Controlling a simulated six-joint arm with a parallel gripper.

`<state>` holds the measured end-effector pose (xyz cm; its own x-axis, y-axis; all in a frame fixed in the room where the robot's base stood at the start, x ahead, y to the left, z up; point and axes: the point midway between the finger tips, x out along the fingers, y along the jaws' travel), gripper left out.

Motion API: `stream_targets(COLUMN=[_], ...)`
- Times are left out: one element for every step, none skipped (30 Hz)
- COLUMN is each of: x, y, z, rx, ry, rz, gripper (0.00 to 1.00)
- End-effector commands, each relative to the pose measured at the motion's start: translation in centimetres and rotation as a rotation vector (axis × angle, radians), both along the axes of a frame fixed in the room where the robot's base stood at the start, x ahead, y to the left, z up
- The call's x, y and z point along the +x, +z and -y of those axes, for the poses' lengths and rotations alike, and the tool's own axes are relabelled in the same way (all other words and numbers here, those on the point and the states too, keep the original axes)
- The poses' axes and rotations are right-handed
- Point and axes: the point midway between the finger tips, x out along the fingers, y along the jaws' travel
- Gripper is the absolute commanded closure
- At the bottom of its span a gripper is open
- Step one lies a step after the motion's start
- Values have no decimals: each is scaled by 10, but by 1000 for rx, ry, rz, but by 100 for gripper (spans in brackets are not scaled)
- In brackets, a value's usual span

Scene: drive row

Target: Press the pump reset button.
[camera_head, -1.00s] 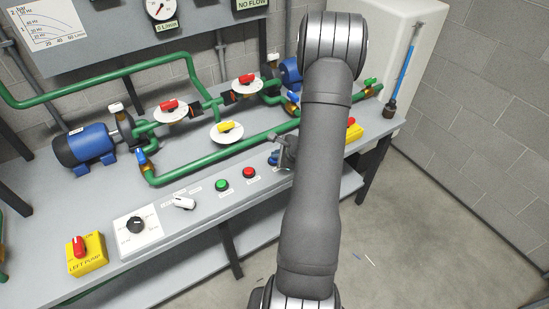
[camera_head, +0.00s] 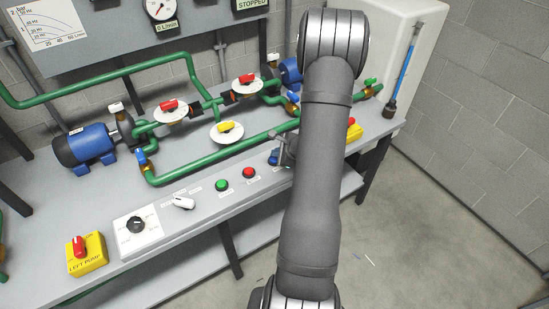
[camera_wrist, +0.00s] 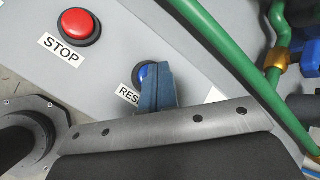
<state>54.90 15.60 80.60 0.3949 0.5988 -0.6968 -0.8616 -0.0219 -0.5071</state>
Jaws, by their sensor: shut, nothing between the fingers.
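The blue reset button (camera_wrist: 143,73) sits on the grey panel in the wrist view, beside a label (camera_wrist: 127,96) whose visible letters read "RES". My gripper (camera_wrist: 156,75) is shut and empty, and its fingertips cover part of the button. I cannot tell whether they touch it. In the head view a bit of the blue button (camera_head: 274,158) shows just left of my gripper (camera_head: 281,150), partly hidden by my arm.
The red stop button (camera_head: 248,172) and green button (camera_head: 222,185) are to the left on the panel. Green pipes (camera_head: 225,153) run behind the panel. A yellow box (camera_head: 354,129) is right of my arm.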

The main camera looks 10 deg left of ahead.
Motion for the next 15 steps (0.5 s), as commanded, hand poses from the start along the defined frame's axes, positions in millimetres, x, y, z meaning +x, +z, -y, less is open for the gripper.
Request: stream_targets(x=[0,0,0,0,1,1,0,0,1,0,0,0,0,0,0], y=[1,2,5,8,11,15,18,21,25,28,31,35,38,41,45], z=[0,0,0,0,0,0,0,0,0,0,0,0,0,0,0], rx=[0,0,0,0,1,0,-1,0,0,0,0,0,0,-1,0], ry=[0,0,1,0,-1,1,1,0,1,0,0,0,0,1,0], rz=[0,1,2,3,3,4,3,3,4,3,3,3,3,3,2], gripper=[100,100,100,100,100,100,100,100,100,100,100,100,100,100,100])
